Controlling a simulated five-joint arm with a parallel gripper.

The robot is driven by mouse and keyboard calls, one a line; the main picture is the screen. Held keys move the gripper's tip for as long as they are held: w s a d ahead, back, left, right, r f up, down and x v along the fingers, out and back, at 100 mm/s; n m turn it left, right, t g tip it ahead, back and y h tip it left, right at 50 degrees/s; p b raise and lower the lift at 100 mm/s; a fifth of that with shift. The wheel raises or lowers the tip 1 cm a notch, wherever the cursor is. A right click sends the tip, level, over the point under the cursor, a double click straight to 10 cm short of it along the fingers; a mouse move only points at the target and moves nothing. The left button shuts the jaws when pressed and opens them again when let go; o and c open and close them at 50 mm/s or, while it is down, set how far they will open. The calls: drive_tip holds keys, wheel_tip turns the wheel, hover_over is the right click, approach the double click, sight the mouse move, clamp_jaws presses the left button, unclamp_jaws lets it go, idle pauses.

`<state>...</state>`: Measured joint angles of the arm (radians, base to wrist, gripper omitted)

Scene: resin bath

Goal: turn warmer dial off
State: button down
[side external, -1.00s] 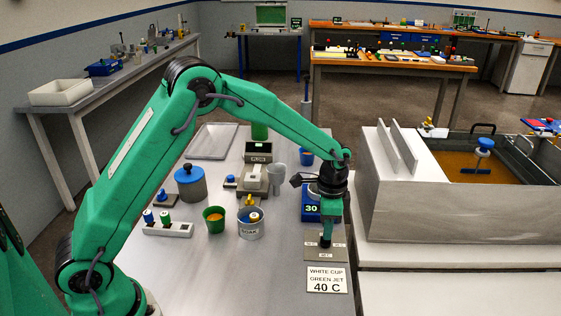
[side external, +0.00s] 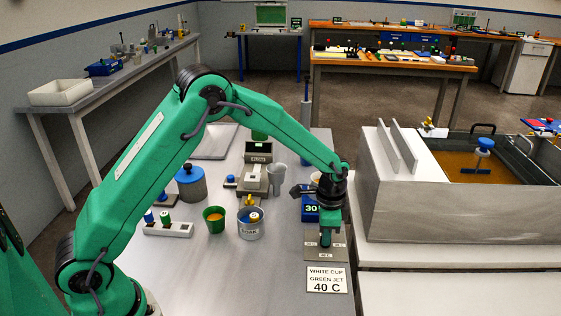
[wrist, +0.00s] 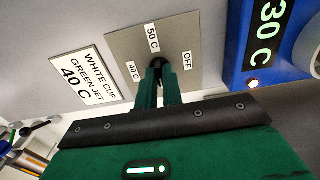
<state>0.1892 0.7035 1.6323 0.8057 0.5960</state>
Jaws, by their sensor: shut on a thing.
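The dial plate (wrist: 125,45) is grey, with labels for 40 C, 50 C and OFF; it also shows in the side view (side external: 312,254), flat on the bench. My gripper (wrist: 158,72) points down over the plate, its green fingers shut on the small dark dial knob (wrist: 157,62). In the side view my gripper (side external: 325,243) reaches down to the plate. The fingers hide most of the knob, so I cannot tell which label it points to. The blue warmer (wrist: 236,45) beside the plate has a display reading 30 C.
A card (side external: 327,280) reading white cup, green jet, 40 C lies in front of the plate. A large grey bath (side external: 425,212) stands close on the right. A soak pot (side external: 250,230) and a green cup (side external: 214,226) stand to the left.

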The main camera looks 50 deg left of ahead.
drive_tip(key=shift+n, duration=0.5)
drive_tip(key=n, duration=0.3)
drive_tip(key=shift+n, duration=0.4)
drive_tip(key=n, duration=1.3)
drive_tip(key=c, duration=1.5)
unclamp_jaws()
drive_tip(key=shift+c, duration=0.2)
drive_tip(key=shift+r, duration=0.15)
